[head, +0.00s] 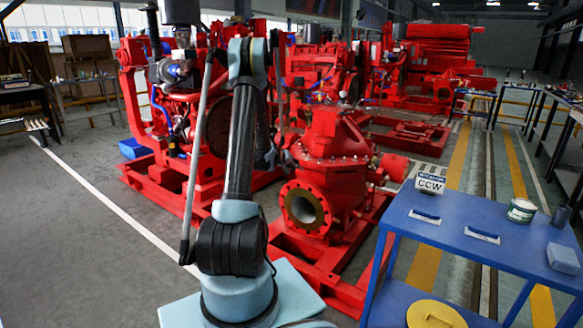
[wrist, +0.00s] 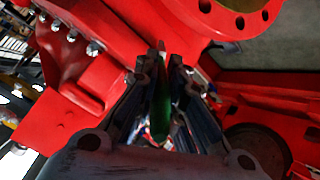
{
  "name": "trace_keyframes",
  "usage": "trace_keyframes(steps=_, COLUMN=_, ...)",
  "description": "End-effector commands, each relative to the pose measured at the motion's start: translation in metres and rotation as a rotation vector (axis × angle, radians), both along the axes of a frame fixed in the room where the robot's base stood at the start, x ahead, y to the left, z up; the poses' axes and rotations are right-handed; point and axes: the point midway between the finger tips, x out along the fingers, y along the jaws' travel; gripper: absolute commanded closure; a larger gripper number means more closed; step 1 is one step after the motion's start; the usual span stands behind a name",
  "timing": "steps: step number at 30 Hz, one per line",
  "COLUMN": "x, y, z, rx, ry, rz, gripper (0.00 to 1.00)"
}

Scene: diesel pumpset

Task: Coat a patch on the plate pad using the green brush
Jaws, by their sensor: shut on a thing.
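In the wrist view my gripper (wrist: 160,68) is shut on the green brush (wrist: 160,112), seen between the two dark fingers. The brush points away from the wrist, with its far end at the fingertips. Red pump casing with a row of bolts (wrist: 70,30) lies beyond the fingers on the left. I cannot pick out the plate pad with certainty on the red surfaces. In the head view the red pump (head: 335,160) with its open round flange (head: 305,207) stands just right of my arm. My gripper and the brush cannot be made out there.
A blue table (head: 480,240) at the right carries a CCW sign (head: 430,184), a tin (head: 521,210), a dark cup (head: 561,216) and a grey-blue block (head: 563,259). A yellow round lid (head: 436,314) lies on its lower shelf.

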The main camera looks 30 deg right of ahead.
Motion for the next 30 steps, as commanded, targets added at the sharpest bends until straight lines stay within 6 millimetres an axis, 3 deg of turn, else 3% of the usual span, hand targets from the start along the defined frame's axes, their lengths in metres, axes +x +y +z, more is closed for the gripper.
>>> trace_keyframes(steps=30, x=-0.051, y=-0.021, z=0.000, rx=-0.001, ry=-0.001, rz=0.000, gripper=1.00)
